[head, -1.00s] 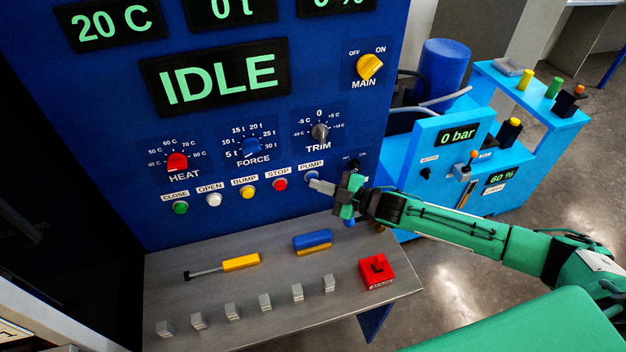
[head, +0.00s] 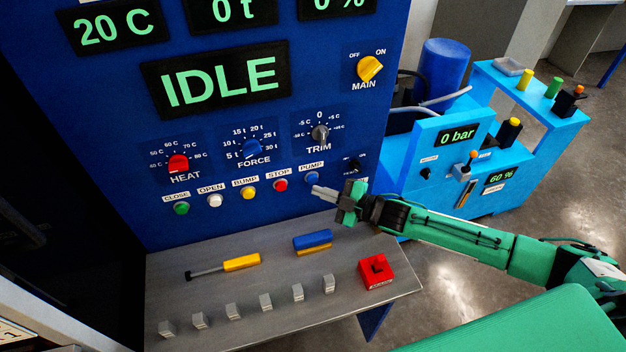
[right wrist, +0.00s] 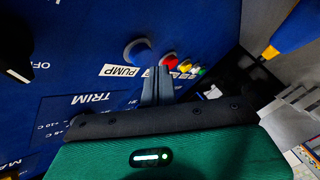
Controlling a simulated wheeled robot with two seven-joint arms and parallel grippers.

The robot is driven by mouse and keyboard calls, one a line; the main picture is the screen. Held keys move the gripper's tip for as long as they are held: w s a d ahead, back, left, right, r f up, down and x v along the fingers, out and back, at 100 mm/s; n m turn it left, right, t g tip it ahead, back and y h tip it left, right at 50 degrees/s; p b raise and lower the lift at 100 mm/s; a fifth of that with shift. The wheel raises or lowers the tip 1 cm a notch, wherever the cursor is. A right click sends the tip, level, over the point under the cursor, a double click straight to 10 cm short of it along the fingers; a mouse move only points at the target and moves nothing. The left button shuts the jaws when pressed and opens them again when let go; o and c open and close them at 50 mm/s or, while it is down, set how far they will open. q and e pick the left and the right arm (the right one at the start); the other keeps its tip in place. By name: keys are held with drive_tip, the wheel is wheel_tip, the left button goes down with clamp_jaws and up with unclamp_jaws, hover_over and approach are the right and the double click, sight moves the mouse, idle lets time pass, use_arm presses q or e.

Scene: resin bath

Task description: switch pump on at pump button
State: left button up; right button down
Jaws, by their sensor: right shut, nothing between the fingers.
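The blue pump button (head: 312,177) is on the blue control panel, under its PUMP label, at the right end of the button row. My right gripper (head: 317,190) is shut and empty. Its fingertips are just below and to the right of the button, close to the panel, with a small gap showing. In the right wrist view the pump button (right wrist: 137,50) stands clear above and left of the closed fingers (right wrist: 158,75). My left gripper is out of view.
A red stop button (head: 280,185) is beside the pump button. Below, a grey shelf (head: 300,270) holds a yellow-handled tool (head: 240,262), a blue-and-yellow block (head: 312,241) and a red box (head: 377,271). The display (head: 216,79) reads IDLE; the light-blue unit's display (head: 458,134) reads 0 bar.

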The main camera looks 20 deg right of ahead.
drive_tip(key=s+p, duration=0.1)
drive_tip(key=s, duration=0.3)
drive_tip(key=shift+s+d+p, duration=0.1)
drive_tip(key=shift+s+p, duration=0.2)
drive_tip(key=shift+s, duration=0.1)
idle(0.6)
